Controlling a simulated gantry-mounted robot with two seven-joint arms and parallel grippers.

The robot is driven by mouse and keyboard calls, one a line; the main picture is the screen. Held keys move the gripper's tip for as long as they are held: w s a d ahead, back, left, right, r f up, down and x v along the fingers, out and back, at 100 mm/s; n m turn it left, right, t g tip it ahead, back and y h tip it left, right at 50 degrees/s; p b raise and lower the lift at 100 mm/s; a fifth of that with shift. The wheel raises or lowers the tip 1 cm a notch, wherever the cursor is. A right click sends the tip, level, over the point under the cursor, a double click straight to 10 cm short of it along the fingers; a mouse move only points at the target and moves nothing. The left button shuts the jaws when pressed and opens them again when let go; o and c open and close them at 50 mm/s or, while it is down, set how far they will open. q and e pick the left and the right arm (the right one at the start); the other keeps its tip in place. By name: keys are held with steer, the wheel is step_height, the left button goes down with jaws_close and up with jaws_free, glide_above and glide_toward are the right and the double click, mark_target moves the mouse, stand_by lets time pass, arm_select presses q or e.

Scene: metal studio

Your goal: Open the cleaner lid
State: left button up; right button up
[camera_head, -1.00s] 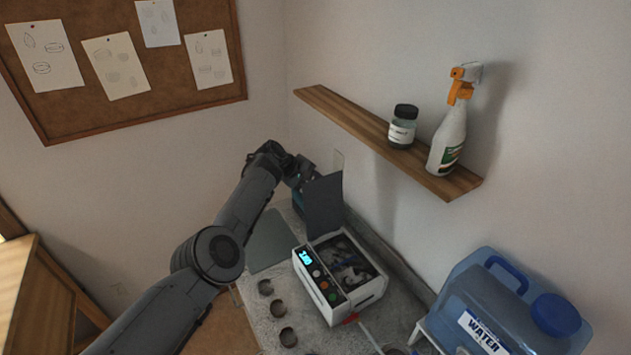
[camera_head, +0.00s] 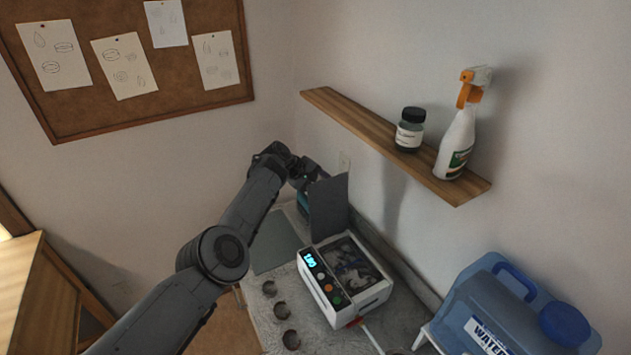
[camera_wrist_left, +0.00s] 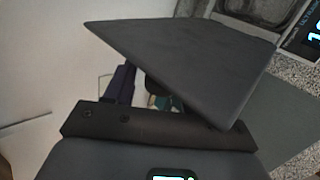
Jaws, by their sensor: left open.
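The cleaner (camera_head: 339,312) is a white box with a lit display and coloured buttons on its front, standing on the speckled counter. Its grey lid (camera_head: 328,206) stands raised, close to upright, at the box's far left side, and small items show in the open basin (camera_head: 352,268). My left gripper (camera_head: 306,190) is behind the lid, mostly hidden by it in the head view. In the left wrist view the dark lid (camera_wrist_left: 185,60) fills the middle, right in front of the gripper, and covers the fingers. I cannot tell whether they touch it. My right gripper is not in view.
A blue water jug (camera_head: 497,312) stands at right. A wall shelf (camera_head: 440,181) above holds a jar (camera_head: 409,132) and a spray bottle (camera_head: 456,146).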

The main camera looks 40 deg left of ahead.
arm_select(q)
steer(key=v, duration=1)
steer(key=shift+s+r, duration=0.25)
steer(key=shift+a, duration=0.15)
steer(key=s+f+m+g+y+p, duration=0.3)
steer(key=s+f+m+y, duration=0.25)
steer(key=s+f, duration=0.9)
steer(key=s+d+f+m+g+p, duration=0.1)
steer(key=s+d+m+p, duration=0.3)
steer(key=s+d, duration=2.2)
steer(key=s+m+h, duration=0.1)
steer(key=s+m, duration=0.2)
steer(key=m, duration=0.3)
steer(key=shift+s+f, duration=0.35)
